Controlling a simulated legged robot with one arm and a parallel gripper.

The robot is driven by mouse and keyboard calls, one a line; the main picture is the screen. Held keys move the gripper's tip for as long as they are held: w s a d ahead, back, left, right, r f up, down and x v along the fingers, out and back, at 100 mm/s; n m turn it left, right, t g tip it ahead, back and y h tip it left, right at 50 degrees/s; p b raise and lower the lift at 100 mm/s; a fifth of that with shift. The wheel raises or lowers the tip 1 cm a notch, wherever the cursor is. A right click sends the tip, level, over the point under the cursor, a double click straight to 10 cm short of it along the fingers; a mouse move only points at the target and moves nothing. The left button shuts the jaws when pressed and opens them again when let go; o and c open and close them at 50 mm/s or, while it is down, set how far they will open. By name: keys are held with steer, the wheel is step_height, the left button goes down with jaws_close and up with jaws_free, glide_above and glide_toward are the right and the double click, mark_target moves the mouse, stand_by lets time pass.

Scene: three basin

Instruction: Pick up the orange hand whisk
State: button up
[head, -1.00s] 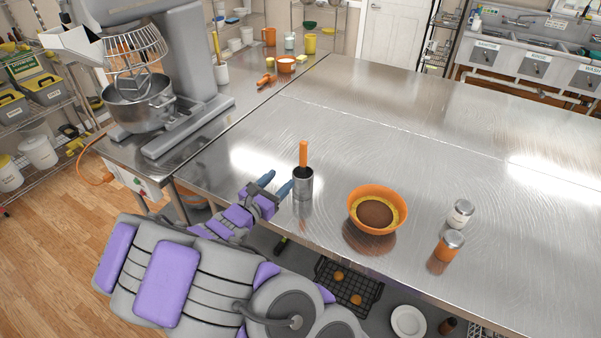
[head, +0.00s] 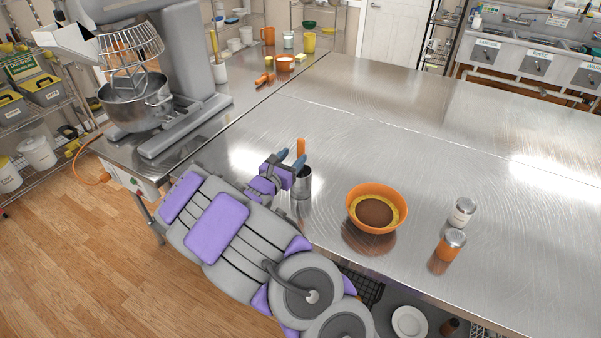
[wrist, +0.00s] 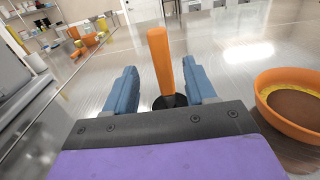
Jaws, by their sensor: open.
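The orange handle of the hand whisk (head: 301,146) stands upright out of a metal cup (head: 303,186) on the steel table. The whisk's lower part is hidden inside the cup. My gripper (head: 289,155) is open at the cup, with its blue fingers near the handle's height. In the wrist view the orange handle (wrist: 161,62) rises between and beyond the two open fingers of my gripper (wrist: 163,88). The dark mouth of the cup (wrist: 178,99) shows just below it. I cannot tell whether either finger touches the handle.
An orange bowl (head: 350,202) with brown contents stands right of the cup, and also shows in the wrist view (wrist: 262,95). Two shakers (head: 462,212) (head: 449,244) stand farther right. A large stand mixer (head: 188,60) is at the left. The table behind the cup is clear.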

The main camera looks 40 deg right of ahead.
mark_target(299, 148)
steer(key=shift+r+b+x, duration=0.15)
steer(key=shift+b+x, duration=0.05)
steer(key=shift+x, duration=0.75)
steer(key=shift+r+b+x, duration=0.2)
steer(key=shift+x, duration=0.75)
steer(key=shift+r+b+x, duration=0.15)
steer(key=shift+b+x, duration=0.05)
steer(key=shift+x, duration=0.75)
steer(key=shift+s, duration=0.1)
steer(key=shift+c, duration=0.4)
steer(key=shift+a, duration=0.1)
jaws_close()
step_height(299, 148, up, 10)
steer(key=shift+r+p, duration=0.1)
steer(key=shift+p, duration=1.1)
steer(key=c, duration=0.5)
jaws_free()
jaws_close()
